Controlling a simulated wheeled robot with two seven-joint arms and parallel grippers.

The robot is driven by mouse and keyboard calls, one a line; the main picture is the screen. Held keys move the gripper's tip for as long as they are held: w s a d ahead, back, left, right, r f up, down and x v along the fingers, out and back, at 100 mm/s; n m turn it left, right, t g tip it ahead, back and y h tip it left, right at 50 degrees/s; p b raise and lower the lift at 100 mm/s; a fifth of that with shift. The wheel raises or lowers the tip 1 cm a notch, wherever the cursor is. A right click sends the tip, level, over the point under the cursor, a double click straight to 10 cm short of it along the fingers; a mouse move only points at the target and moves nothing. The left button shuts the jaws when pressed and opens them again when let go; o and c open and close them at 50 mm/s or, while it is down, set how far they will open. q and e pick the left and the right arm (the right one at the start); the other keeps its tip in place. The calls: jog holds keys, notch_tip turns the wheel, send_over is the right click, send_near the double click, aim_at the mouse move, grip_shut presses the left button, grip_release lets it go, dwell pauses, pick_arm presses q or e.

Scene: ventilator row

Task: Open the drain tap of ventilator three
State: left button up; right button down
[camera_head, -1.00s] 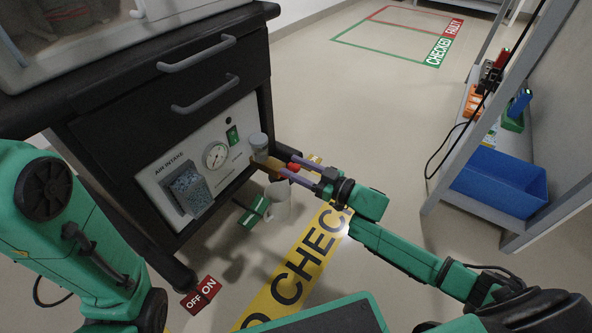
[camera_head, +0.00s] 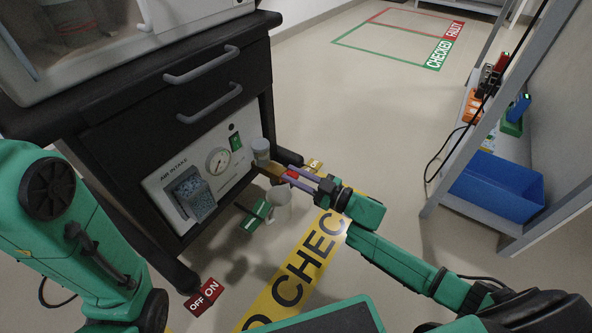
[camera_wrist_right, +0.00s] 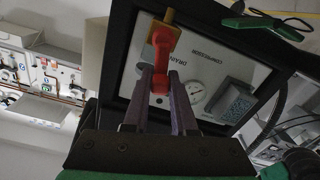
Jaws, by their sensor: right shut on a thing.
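The drain tap has a brass body (camera_head: 270,171) and a red lever (camera_head: 292,174). It sticks out from the lower right of the white compressor panel (camera_head: 232,185), below a clear bowl (camera_head: 261,148). My right gripper (camera_head: 297,178) is shut on the red lever, with its purple-grey fingers on either side. In the right wrist view the red lever (camera_wrist_right: 160,62) runs from the brass body (camera_wrist_right: 168,22) down between the fingertips (camera_wrist_right: 160,84). My left arm shows at the left of the head view, but its gripper is out of sight.
A pale jug (camera_head: 279,203) stands on the floor below the tap. A gauge (camera_head: 218,161) and green switch (camera_head: 235,141) are on the panel.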

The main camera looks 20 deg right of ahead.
jog(key=n, duration=0.1)
jog(key=n+p, duration=0.1)
jog(key=shift+s+a+f+n, duration=0.15)
jog(key=shift+s+a+n, duration=0.2)
jog(key=shift+a+n, duration=0.05)
jog(key=shift+s+a+f+n+b, duration=0.25)
jog(key=shift+f+n, duration=0.3)
jog(key=shift+n, duration=1.1)
jog(key=shift+s+a+f+n+b, duration=0.25)
jog(key=shift+f+n, duration=0.25)
jog(key=shift+n, duration=1.2)
jog(key=shift+s+a+f+n+b, duration=0.2)
jog(key=shift+f+n, duration=0.35)
jog(key=shift+n, duration=1.1)
jog(key=c, duration=0.7)
grip_release()
